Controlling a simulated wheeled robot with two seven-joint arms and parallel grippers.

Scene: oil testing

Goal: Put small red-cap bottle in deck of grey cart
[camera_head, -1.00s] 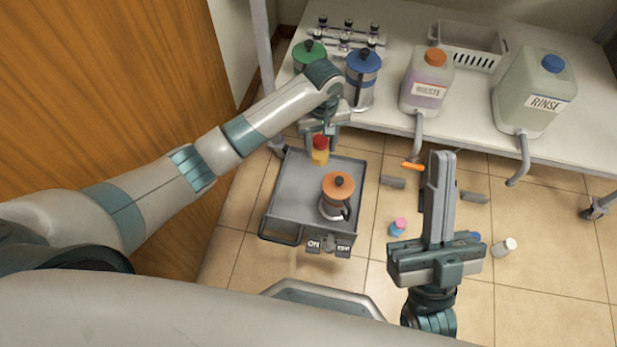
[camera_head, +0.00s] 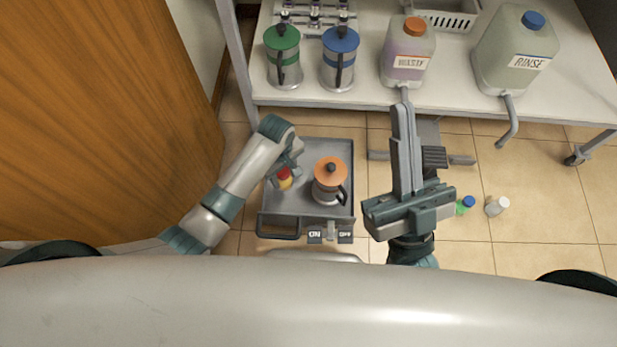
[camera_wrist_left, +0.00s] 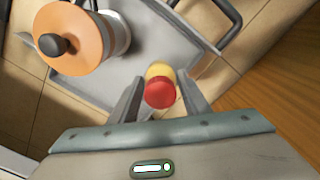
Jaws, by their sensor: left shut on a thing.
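The small red-cap bottle (camera_head: 285,180) has a yellow body and sits between the fingers of my left gripper (camera_head: 288,172). In the left wrist view the red cap (camera_wrist_left: 160,92) shows between the two fingers (camera_wrist_left: 158,98), which are shut on the bottle. The grey cart's deck (camera_head: 318,148) is below it, and the bottle is over the deck's left part. I cannot tell whether its base touches the deck. My right gripper (camera_head: 402,112) is away to the right of the cart, pointing toward the bench; its fingers appear edge-on.
An orange-lidded metal pot (camera_head: 330,181) stands on the deck right of the bottle. A white bench (camera_head: 300,96) behind holds a green-lidded pot (camera_head: 283,55), a blue-lidded pot (camera_head: 340,58) and jugs. Small bottles (camera_head: 496,206) lie on the floor at right. A wooden panel is left.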

